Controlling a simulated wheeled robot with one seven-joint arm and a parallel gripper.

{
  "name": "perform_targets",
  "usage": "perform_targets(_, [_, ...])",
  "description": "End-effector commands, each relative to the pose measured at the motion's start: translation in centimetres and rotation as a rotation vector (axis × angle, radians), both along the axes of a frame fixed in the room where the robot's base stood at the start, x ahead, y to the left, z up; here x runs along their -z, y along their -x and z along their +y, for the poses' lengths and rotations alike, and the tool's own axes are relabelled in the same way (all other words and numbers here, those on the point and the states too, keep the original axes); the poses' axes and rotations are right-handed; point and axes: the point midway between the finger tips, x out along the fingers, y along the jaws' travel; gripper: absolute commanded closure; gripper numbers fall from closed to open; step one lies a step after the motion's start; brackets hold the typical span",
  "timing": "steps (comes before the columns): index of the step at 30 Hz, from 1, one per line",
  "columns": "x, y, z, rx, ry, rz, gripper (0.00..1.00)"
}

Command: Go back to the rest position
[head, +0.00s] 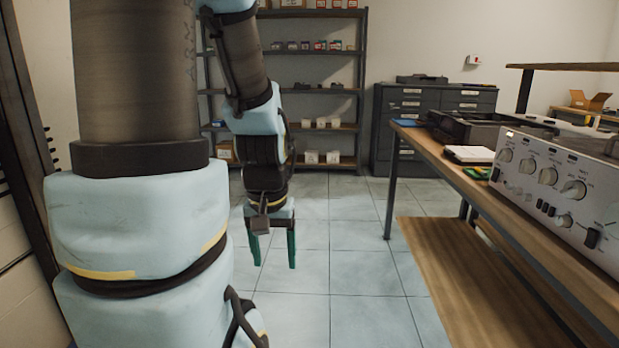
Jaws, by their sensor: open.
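My gripper (273,258) hangs from my arm left of the middle of the head view. Its two green fingers point down and stand apart, with nothing between them. The gripper is over the tiled floor (320,262), clear of the furniture. My arm fills the left side of the view and hides what is behind it.
A wooden workbench (452,170) with a lower shelf runs along the right. An amplifier-like device (560,190) stands on it. A shelf rack (330,128) and a grey drawer cabinet (390,150) stand at the back. The floor between gripper and bench is free.

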Motion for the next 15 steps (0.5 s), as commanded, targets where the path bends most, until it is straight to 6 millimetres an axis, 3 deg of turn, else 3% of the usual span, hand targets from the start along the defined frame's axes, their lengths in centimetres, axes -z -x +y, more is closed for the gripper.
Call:
perform_targets(1, [-2.4, 0.0, 0.0, 0.001, 0.000, 0.000, 0.31])
perform_targets(9, [-10.4, -0.1, 0.0, 0.005, -0.001, -0.002, 0.31])
perform_targets(15, [-15.1, -0.1, 0.0, 0.006, -0.002, -0.002, 0.31])
